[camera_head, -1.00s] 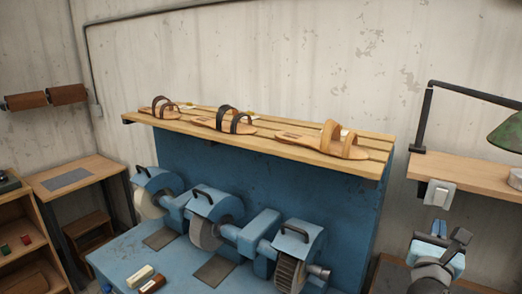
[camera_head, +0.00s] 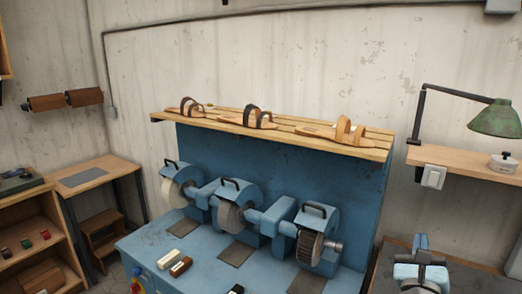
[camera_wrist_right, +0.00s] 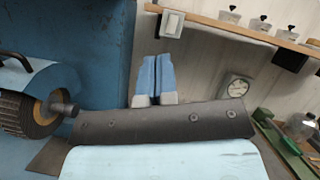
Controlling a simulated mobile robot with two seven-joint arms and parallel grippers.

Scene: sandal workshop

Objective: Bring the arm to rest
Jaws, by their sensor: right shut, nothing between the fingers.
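My right gripper (camera_head: 421,241) is at the lower right of the head view, in front of the wall and below the wooden shelf on the right. In the right wrist view its two blue fingers (camera_wrist_right: 154,78) stand side by side, closed together with nothing between them. My left gripper is in neither view.
A blue grinding machine (camera_head: 150,242) with several wheels stands to the left of the gripper. Sandals (camera_head: 343,134) lie on its slatted top shelf (camera_head: 284,133). A wooden shelf (camera_head: 462,165) with a green lamp (camera_head: 495,119) is above the gripper. A switch box (camera_head: 433,177) hangs below it.

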